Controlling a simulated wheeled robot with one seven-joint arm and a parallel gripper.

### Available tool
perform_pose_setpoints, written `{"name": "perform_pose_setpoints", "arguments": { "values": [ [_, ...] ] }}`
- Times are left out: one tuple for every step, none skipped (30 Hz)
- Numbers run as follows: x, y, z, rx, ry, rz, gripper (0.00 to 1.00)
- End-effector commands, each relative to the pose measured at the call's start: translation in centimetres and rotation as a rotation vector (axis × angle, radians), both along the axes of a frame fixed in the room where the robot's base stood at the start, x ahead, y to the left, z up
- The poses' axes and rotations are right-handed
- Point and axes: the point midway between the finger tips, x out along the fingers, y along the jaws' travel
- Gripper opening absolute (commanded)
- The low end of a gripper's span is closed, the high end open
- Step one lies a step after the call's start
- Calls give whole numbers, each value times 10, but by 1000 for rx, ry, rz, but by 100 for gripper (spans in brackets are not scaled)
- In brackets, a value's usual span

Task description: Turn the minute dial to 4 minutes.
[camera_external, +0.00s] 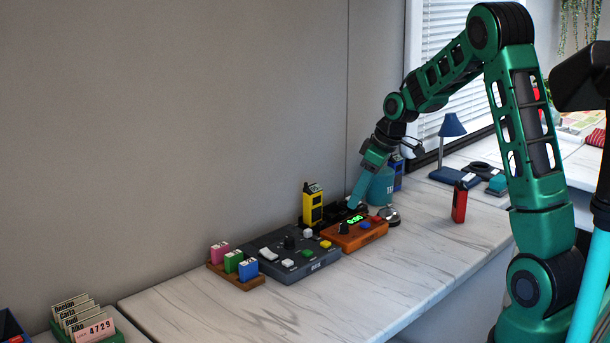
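An orange-brown box (345,241) with a lit green display (355,219) sits on the white marbled counter. A small dark knob (343,229) shows on its top, near blue and red buttons. A dark grey box (312,266) to its left carries a larger black knob (290,242). Which knob is the minute dial I cannot tell; no dial markings can be read, and the display digits are too small to read surely. My gripper (353,205) points down just above the back of the orange-brown box. Its finger gap cannot be made out, nor whether it touches anything.
A yellow device (313,205) stands behind the boxes. A teal canister (381,187) is close behind my gripper. A silver round object (391,216) is right of the orange-brown box, and a red device (460,202) stands farther right. Coloured blocks (234,261) sit at left. The front counter is clear.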

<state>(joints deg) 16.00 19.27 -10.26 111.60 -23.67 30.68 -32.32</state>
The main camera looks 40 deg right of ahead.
Motion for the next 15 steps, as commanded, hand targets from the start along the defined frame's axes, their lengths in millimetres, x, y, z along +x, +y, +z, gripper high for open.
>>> {"name": "perform_pose_setpoints", "arguments": {
  "values": [
    [3,2,-10,1,4,1,40],
    [4,3,-15,1,5,1,40],
    [7,4,-22,1,4,1,40],
    [9,5,-27,1,5,1,40],
    [11,6,-32,1,5,1,40],
    [13,6,-38,1,5,0,40],
    [15,7,-43,1,5,0,40],
    [17,8,-48,1,5,0,40],
    [19,9,-53,1,5,0,40],
    [20,9,-58,0,4,-1,40],
    [22,10,-61,0,4,-1,40],
    [24,11,-65,0,3,-1,40],
    [25,11,-68,0,3,-1,40],
    [26,11,-71,0,3,-1,40],
    [27,12,-74,0,2,-1,40]
  ]
}}
